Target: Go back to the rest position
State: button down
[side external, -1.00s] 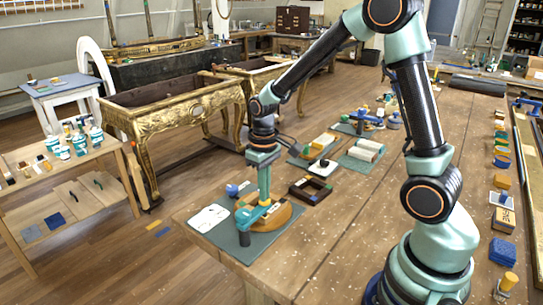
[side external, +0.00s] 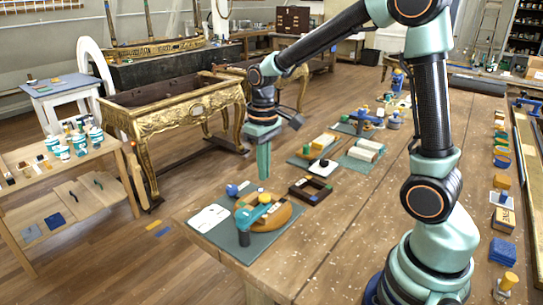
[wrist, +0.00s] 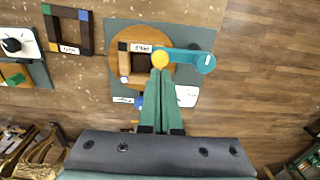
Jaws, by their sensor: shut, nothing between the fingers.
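My gripper (side external: 263,178) is shut and empty, pointing down in the air above the work mat near the bench's front left corner. In the wrist view its green fingers (wrist: 160,78) are together, with a yellow knob just past their tips. Below it on the dark green mat (side external: 266,243) lies a round wooden piece (side external: 282,213) with a teal clamp-like tool (side external: 252,216) on it. The wooden piece (wrist: 118,70) and the teal tool (wrist: 190,60) also show in the wrist view, apart from the fingers as far as I can tell.
A dark square frame (side external: 310,190), a white block (side external: 323,167) and mats with blocks lie farther back on the bench. A gilt console (side external: 175,110) stands left of the bench. Small blocks line the bench's right side (side external: 502,190). Bare wood lies between (side external: 350,225).

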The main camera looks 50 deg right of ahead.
jog(key=shift+r, duration=0.4)
jog(key=shift+r, duration=0.1)
jog(key=shift+s+a+r, duration=0.1)
jog(key=shift+s+r, duration=0.1)
jog(key=shift+r, duration=0.1)
jog(key=s+a+r+t, duration=0.3)
jog(key=s+r+t, duration=0.2)
jog(key=s+r, duration=0.2)
jog(key=shift+s+r+t, duration=0.25)
jog(key=shift+s+t, duration=0.05)
jog(key=shift+s, duration=0.8)
jog(key=shift+a, duration=0.1)
